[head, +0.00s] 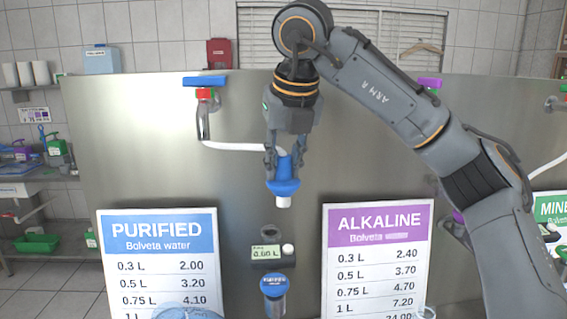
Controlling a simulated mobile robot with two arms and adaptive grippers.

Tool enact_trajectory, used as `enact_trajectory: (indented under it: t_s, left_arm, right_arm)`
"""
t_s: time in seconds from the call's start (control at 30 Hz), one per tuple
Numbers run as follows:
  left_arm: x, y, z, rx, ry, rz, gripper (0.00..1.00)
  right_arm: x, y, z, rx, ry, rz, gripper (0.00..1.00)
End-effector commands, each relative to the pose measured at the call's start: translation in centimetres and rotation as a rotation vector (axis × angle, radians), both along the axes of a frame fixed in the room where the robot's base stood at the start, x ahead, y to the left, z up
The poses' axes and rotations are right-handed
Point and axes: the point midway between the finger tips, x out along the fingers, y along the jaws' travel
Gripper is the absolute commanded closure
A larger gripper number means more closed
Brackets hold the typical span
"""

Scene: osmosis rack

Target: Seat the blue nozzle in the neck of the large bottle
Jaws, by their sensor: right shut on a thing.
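The blue nozzle (283,187), with a white tip pointing down, hangs upright in the air in front of the steel panel. My right gripper (284,158) is shut on its upper part from above. A white hose (236,146) runs from the nozzle's top to the tap on the left. At the bottom edge, in front of the PURIFIED sign, the rounded top of a clear bluish vessel (185,313) shows, likely the large bottle. It is cut off by the frame, and I cannot make out its neck. The nozzle is above and right of it, apart. My left gripper is not in view.
A tap with a blue handle (204,81) sticks out at the upper left. Below the nozzle are a small display (267,254) and a blue-topped holder (274,286). The ALKALINE sign (377,230) stands right. A clear vessel rim (424,312) shows at the bottom right.

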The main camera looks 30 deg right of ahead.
Motion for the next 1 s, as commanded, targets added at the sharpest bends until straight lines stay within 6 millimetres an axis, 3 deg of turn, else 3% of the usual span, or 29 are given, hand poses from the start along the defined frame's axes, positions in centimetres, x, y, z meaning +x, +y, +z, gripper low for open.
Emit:
enact_trajectory:
  t_s: [0.57, 1.0]
  left_arm:
    - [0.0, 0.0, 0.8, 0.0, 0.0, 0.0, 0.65]
    - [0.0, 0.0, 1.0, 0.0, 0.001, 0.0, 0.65]
  right_arm:
    - [0.0, 0.1, 0.6, 0.0, 0.0, 0.0, 1.0]
    - [0.2, 3.9, 0.7, -0.001, 0.0, 0.003, 1.0]
